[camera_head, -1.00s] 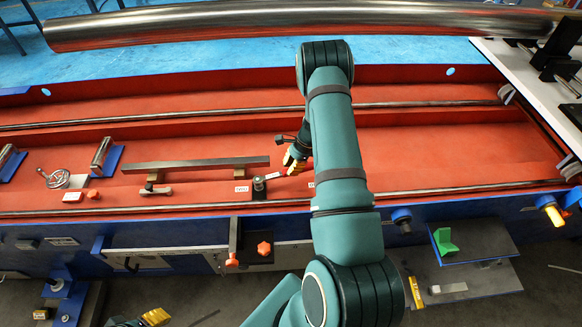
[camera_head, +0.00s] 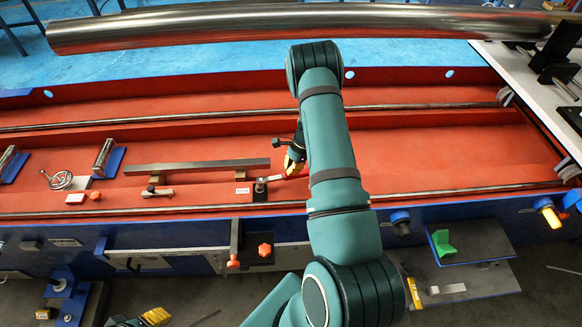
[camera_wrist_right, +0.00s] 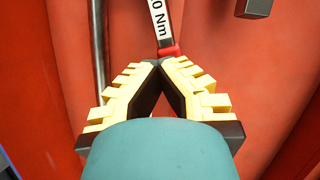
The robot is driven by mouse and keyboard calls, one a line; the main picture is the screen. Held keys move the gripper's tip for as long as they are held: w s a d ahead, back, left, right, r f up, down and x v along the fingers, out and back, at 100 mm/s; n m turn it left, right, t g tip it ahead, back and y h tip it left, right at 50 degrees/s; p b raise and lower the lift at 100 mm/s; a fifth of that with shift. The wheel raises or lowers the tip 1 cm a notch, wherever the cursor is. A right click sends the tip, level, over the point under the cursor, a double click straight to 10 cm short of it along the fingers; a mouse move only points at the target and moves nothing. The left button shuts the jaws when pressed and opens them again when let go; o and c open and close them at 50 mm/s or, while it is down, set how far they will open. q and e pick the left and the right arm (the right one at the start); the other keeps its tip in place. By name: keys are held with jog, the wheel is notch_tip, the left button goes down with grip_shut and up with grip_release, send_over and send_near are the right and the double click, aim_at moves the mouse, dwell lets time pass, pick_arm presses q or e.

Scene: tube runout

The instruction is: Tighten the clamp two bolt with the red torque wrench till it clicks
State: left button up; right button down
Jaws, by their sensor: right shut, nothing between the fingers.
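The torque wrench (camera_head: 272,179) sits with its head at the clamp two bolt (camera_head: 260,187), beside a small white label (camera_head: 242,191) in the red trough. In the right wrist view, the wrench's white "0 Nm" label (camera_wrist_right: 161,20) and red grip lie just beyond the fingertips. My right gripper (camera_head: 291,168) is at the wrench's handle end. Its yellow-padded fingers meet at their tips in the wrist view (camera_wrist_right: 159,64), with nothing held between them. Whether they touch the wrench is unclear. My left gripper (camera_head: 150,318) is partly cut off at the bottom edge.
A long steel bar (camera_head: 196,167) lies on supports left of the wrench. Another clamp lever (camera_head: 158,192) is below it. A large steel tube (camera_head: 280,22) spans the back. An orange knob (camera_head: 265,250) sticks out in front. The trough right of my right arm is mostly clear.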

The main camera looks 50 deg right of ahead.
jog(key=c, duration=1.7)
grip_release()
jog(key=o, duration=0.3)
jog(key=shift+o, duration=0.2)
